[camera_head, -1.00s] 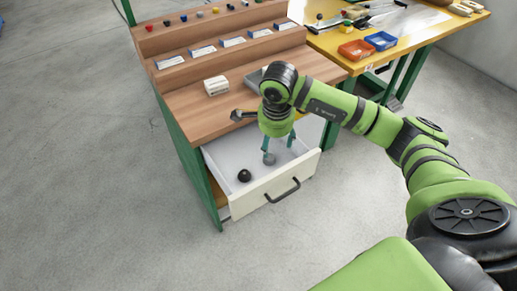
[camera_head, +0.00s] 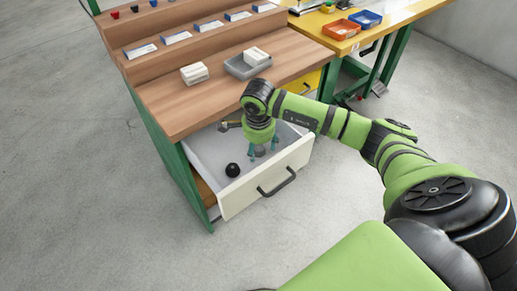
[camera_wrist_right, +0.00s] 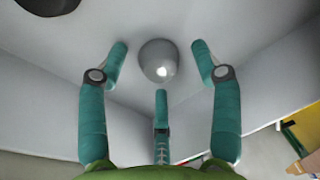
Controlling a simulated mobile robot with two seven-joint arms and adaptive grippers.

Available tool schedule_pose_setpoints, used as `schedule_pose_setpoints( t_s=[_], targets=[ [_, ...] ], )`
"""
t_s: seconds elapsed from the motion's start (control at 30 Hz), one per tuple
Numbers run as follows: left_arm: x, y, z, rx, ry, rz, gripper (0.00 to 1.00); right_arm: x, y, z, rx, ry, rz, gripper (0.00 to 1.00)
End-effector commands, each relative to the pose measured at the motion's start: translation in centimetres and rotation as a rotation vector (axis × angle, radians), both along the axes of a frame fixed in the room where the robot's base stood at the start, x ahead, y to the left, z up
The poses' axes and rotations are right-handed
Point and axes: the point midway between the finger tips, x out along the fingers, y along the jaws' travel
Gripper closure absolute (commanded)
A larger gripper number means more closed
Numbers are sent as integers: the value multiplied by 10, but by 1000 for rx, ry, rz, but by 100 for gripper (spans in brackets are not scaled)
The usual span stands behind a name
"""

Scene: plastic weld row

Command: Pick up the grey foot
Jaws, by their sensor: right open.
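The grey foot (camera_head: 260,151) is a small rounded piece on the floor of the open drawer (camera_head: 206,146). It shows clearly as a shiny grey dome in the right wrist view (camera_wrist_right: 158,62). My right gripper (camera_head: 264,156) points down into the drawer, with its teal fingers open around the foot. In the wrist view one finger is on each side of the foot and a third is below it, with visible gaps and no clear contact. My left gripper is not in view.
A black ball-shaped piece (camera_head: 232,170) lies in the drawer, left of the gripper. The drawer front with its dark handle (camera_head: 277,183) stands close on the near side. On the wooden top are a white box (camera_head: 194,73) and a grey tray (camera_head: 239,66) holding another white box.

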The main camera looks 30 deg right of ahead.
Motion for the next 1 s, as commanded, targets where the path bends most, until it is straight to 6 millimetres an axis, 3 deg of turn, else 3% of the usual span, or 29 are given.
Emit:
schedule_pose_setpoints(
  t_s=[0.2, 0.23, 0.33, 0.37, 0.77, 1.0],
  targets=[
    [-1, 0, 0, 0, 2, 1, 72, 0, 0, -1, 1, -1, 0, 35],
    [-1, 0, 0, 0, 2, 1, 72, 0, 0, -1, 1, -1, 0, 43],
    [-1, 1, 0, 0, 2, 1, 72, 0, 0, -1, 1, -1, 0, 82],
    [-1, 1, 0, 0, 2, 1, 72, 0, 0, -1, 1, -1, 0, 85],
    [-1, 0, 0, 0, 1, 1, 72, 1, 0, 3, 0, -2, 0, 85],
    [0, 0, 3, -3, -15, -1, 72, 2, 0, 45, 0, -7, 1, 85]
  ],
)
